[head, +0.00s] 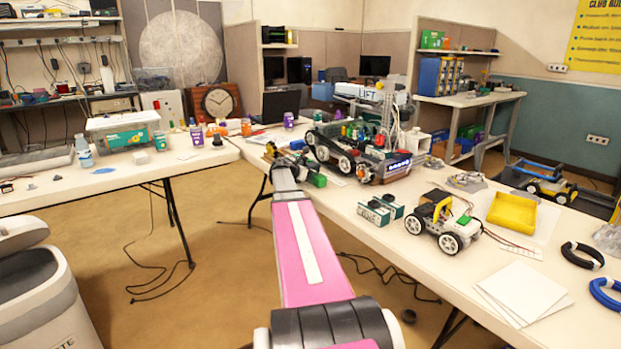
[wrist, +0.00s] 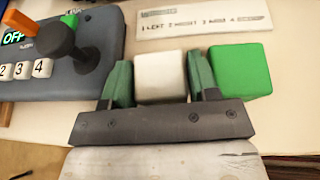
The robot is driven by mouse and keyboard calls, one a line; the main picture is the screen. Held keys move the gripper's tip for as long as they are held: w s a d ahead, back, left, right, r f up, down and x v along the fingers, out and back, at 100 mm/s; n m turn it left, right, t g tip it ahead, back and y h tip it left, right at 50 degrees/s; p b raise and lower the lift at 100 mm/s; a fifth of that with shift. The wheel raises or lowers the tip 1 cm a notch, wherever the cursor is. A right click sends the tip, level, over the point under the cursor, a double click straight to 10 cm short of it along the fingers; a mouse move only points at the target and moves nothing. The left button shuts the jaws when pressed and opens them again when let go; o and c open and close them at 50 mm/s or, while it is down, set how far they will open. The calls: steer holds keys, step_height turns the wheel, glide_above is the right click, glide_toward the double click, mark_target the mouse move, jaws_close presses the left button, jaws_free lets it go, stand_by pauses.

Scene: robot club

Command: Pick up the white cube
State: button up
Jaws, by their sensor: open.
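The white cube (wrist: 161,78) stands on the pale table top in the wrist view, between the two green fingers of my gripper (wrist: 161,80). My gripper is open, with one finger on each side of the cube; any gap to the cube is narrow, and I cannot tell whether either finger touches it. The cube's lower edge is close to the dark gripper body. In the head view my gripper (head: 284,163) is at the near edge of the right-hand table, and the white cube is not clearly made out there.
A green cube (wrist: 240,71) sits close beside the right finger. A dark control box (wrist: 85,45) with a black joystick (wrist: 56,40) and numbered white keys is close on the left. A printed strip (wrist: 204,20) lies behind. A large wheeled model (head: 350,150) stands right of my gripper.

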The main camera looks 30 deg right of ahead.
steer(key=shift+w+d+f, duration=0.1)
steer(key=shift+d+f, duration=0.15)
steer(key=shift+d, duration=0.3)
steer(key=c, duration=0.6)
steer(key=shift+o, duration=0.2)
